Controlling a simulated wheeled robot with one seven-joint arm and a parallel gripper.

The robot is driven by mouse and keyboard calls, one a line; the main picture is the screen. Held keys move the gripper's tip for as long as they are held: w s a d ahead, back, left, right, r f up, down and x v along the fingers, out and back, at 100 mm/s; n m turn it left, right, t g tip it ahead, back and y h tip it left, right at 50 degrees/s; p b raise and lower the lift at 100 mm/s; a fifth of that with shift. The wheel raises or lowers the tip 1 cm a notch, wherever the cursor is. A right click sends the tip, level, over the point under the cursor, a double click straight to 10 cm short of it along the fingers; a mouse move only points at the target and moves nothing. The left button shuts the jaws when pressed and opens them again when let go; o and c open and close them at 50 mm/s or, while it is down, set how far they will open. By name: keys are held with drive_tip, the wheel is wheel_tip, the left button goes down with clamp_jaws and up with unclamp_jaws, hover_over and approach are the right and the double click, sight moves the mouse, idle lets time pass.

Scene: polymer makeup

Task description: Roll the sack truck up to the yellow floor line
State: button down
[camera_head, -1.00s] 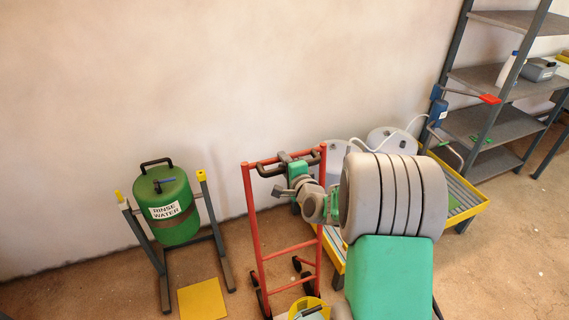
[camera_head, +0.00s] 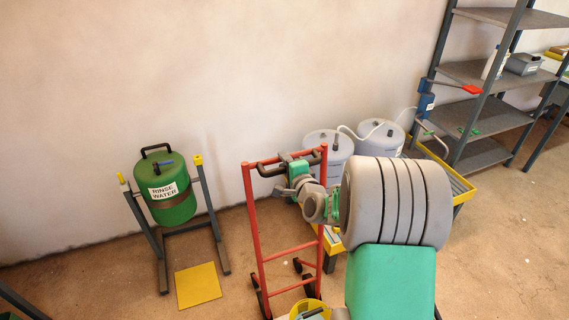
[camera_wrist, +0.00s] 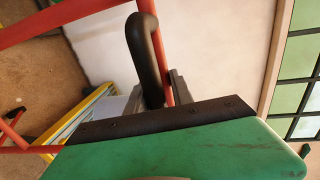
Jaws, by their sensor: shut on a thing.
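The red sack truck (camera_head: 258,232) stands upright in front of me, with black handle grips at its top and dark wheels low down. My gripper (camera_head: 281,169) is shut on one black grip at the top of the truck. In the wrist view that grip (camera_wrist: 142,50) rises beside the green body of my gripper, with the red frame (camera_wrist: 60,22) around it. A yellow container (camera_head: 309,306) shows low at the truck's foot, cut off by the picture edge. I cannot make out a yellow floor line.
A green rinse water drum (camera_head: 167,190) hangs on a grey stand at left, with a yellow floor plate (camera_head: 198,285) before it. White drums (camera_head: 380,137) stand at a yellow-edged tray (camera_head: 452,176). Grey shelving (camera_head: 483,70) is at right. Floor at right is clear.

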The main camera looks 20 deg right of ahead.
drive_tip(key=shift+s+a+f, duration=0.1)
drive_tip(key=shift+s+f, duration=0.1)
drive_tip(key=shift+f, duration=0.5)
drive_tip(key=c, duration=1.3)
unclamp_jaws()
drive_tip(key=shift+c, duration=0.2)
drive_tip(key=shift+o, duration=0.2)
drive_tip(key=shift+w+r, duration=0.1)
drive_tip(key=shift+r, duration=0.05)
drive_tip(key=shift+w+r, duration=0.1)
drive_tip(key=shift+r, duration=0.15)
drive_tip(key=s+r+b, duration=0.1)
drive_tip(key=s, duration=0.6)
drive_tip(key=shift+s+r, duration=0.25)
drive_tip(key=shift+s, duration=0.05)
